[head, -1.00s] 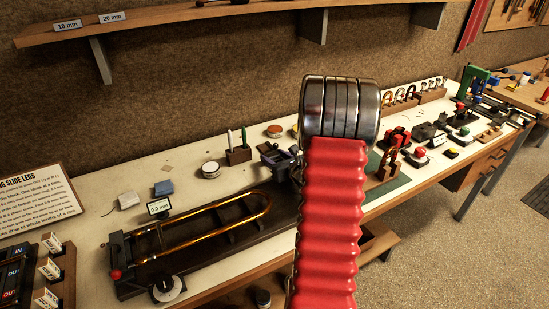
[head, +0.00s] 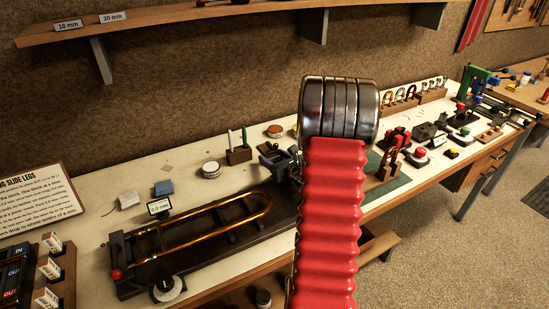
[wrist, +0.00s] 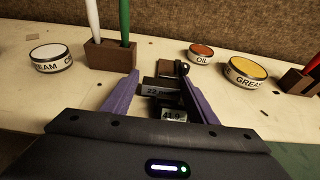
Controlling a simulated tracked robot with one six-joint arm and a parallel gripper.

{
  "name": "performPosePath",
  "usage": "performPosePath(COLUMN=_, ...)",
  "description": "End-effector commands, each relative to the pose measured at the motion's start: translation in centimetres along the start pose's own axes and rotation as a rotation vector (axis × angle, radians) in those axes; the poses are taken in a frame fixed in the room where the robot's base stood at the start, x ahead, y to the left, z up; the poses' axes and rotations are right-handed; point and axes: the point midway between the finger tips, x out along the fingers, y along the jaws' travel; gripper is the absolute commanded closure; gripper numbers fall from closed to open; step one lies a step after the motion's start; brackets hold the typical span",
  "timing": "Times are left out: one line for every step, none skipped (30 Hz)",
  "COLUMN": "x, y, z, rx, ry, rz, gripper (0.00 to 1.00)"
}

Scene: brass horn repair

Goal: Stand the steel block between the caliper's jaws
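My gripper (wrist: 162,84) is over the bench with its two purple fingers apart; I see nothing clamped between them. In the head view the gripper (head: 278,156) is partly hidden behind my red arm. Between and below the fingers in the wrist view lie dark metal parts: one carries a label (wrist: 159,92) starting with 22, and a nearer one a small plate (wrist: 172,115) reading about 41.9. A dark round-ended part (wrist: 181,68) sits just beyond the fingertips. I cannot tell which of these is the steel block and which the caliper; my gripper body hides their near side.
A wooden holder (wrist: 110,55) with a white and a green pen stands just beyond the left finger. Tins of cream (wrist: 50,58), oil (wrist: 201,54) and grease (wrist: 246,70) stand around. A brass slide (head: 190,232) lies in a dark fixture at the front left.

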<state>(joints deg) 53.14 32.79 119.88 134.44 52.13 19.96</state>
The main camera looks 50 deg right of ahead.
Motion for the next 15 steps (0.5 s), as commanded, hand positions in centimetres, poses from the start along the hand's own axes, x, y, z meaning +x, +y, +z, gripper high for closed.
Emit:
performPosePath(x=-0.02, y=-0.04, z=-0.06, rx=0.001, ry=0.001, rz=-0.001, gripper=0.43)
performPosePath(x=-0.03, y=-0.06, z=-0.07, rx=0.001, ry=0.002, rz=-0.001, gripper=0.41)
performPosePath(x=-0.03, y=-0.08, z=-0.09, rx=0.001, ry=0.002, rz=-0.002, gripper=0.38)
performPosePath(x=-0.04, y=-0.09, z=-0.1, rx=0.002, ry=0.002, rz=-0.002, gripper=0.36)
performPosePath(x=-0.04, y=-0.11, z=-0.11, rx=0.002, ry=0.002, rz=-0.002, gripper=0.34)
performPosePath(x=-0.05, y=-0.12, z=-0.12, rx=0.002, ry=0.003, rz=-0.003, gripper=0.32)
performPosePath(x=-0.05, y=-0.13, z=-0.12, rx=0.002, ry=0.003, rz=-0.003, gripper=0.32)
performPosePath(x=-0.05, y=-0.14, z=-0.12, rx=0.002, ry=0.003, rz=-0.003, gripper=0.32)
performPosePath(x=-0.05, y=-0.15, z=-0.13, rx=0.002, ry=0.003, rz=-0.003, gripper=0.32)
performPosePath(x=-0.06, y=-0.15, z=-0.13, rx=0.002, ry=0.003, rz=-0.003, gripper=0.32)
performPosePath(x=-0.06, y=-0.15, z=-0.18, rx=0.003, ry=0.004, rz=-0.004, gripper=0.32)
performPosePath(x=-0.08, y=-0.16, z=-0.18, rx=0.003, ry=0.004, rz=-0.004, gripper=0.32)
performPosePath(x=-0.11, y=-0.17, z=-0.18, rx=0.003, ry=0.004, rz=-0.004, gripper=0.32)
performPosePath(x=-0.17, y=-0.18, z=-0.18, rx=0.003, ry=0.004, rz=-0.004, gripper=0.32)
performPosePath(x=-0.3, y=-0.2, z=-0.19, rx=0.003, ry=0.004, rz=-0.004, gripper=0.32)
